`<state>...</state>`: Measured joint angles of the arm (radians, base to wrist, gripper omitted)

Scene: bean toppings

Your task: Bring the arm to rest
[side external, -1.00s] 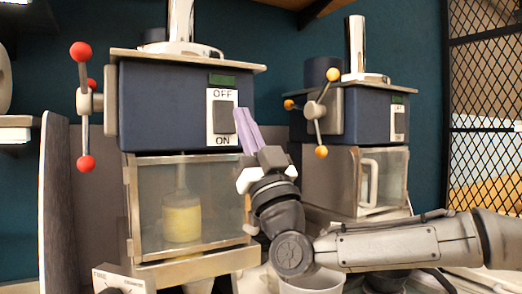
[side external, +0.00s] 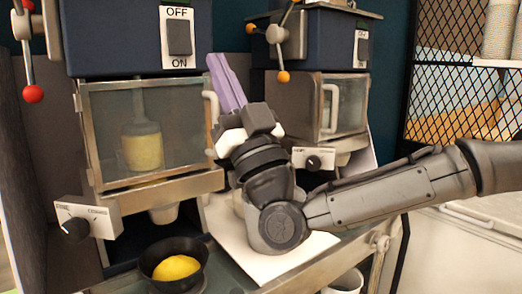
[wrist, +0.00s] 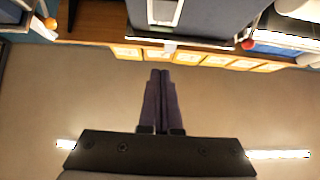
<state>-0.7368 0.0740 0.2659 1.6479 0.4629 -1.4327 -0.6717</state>
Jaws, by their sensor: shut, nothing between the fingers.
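My gripper (side external: 221,60) has long purple fingers that are together and point up in the side external view. It is in front of the two machines, between them, and nothing shows in its fingers. My arm comes in from the right and bends at a round joint low in the middle of the side view.
The left machine (side external: 112,40) has a glass-doored box (side external: 100,130) with a yellow-filled container (side external: 142,150) inside. A second machine (side external: 335,40) stands to the right. A black bowl (side external: 150,262) with yellow contents (side external: 177,267) sits below. A knob panel (side external: 97,212) juts out at left.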

